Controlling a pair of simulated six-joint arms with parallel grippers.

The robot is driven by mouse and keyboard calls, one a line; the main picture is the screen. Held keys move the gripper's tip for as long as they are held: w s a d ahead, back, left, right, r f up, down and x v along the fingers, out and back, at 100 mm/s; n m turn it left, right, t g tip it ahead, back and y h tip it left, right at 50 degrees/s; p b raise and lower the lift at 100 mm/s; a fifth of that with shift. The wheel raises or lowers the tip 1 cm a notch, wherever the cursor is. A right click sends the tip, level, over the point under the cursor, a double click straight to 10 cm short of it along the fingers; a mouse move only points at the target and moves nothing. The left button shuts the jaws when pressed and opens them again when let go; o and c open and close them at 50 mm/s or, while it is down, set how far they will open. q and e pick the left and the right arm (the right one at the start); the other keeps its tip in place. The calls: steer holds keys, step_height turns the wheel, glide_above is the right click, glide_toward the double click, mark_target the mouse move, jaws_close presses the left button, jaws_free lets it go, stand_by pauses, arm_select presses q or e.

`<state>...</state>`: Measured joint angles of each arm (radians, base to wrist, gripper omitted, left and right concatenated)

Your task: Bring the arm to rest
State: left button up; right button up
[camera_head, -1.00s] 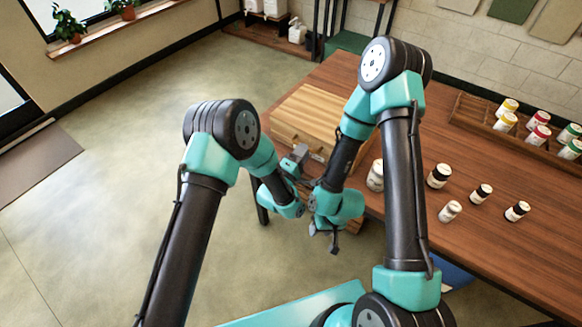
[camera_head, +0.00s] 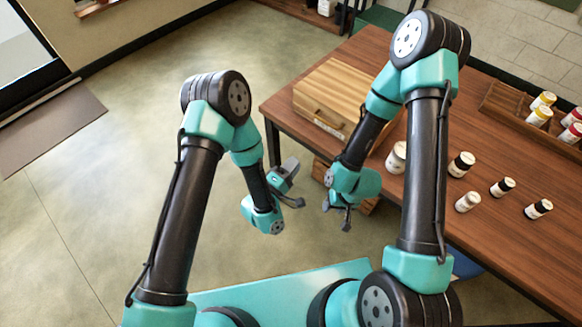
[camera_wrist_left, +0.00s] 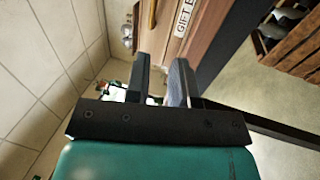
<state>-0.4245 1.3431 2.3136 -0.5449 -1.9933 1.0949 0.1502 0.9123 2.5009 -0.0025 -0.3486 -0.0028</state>
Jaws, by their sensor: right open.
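My left gripper (camera_head: 296,184) hangs in front of the table's left end, out over the floor. Its two fingers stand apart with nothing between them, and they also show apart in the left wrist view (camera_wrist_left: 160,82). My right gripper (camera_head: 337,217) points down just right of and lower than the left one, near the table's front edge. It is open and I see nothing in it. The two grippers do not touch.
A wooden box (camera_head: 340,88) with a handle sits on the brown table (camera_head: 425,187). White bottles (camera_head: 397,158) stand right of it, and a wooden rack (camera_head: 503,103) holds several more. A wooden thing is partly hidden below the table.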

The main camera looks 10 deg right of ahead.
arm_select(q)
steer(key=shift+s+a+f, duration=0.1)
steer(key=shift+s+a, duration=0.2)
steer(key=shift+a, duration=0.1)
steer(key=w+a+f+m+g+y, duration=0.15)
steer(key=a+f+y, duration=0.25)
steer(key=a, duration=0.4)
steer(key=w+a+f+m+g+y, duration=0.1)
steer(key=a+f+m+g+y, duration=0.3)
steer(key=a, duration=0.4)
steer(key=s+a+f+g+y, duration=0.3)
steer(key=s+a+g, duration=0.3)
steer(key=s+a, duration=0.7)
steer(key=a+y, duration=0.1)
steer(key=a, duration=0.2)
steer(key=shift+s+a+g, duration=0.3)
steer(key=shift+g, duration=0.05)
steer(key=shift+m, duration=0.25)
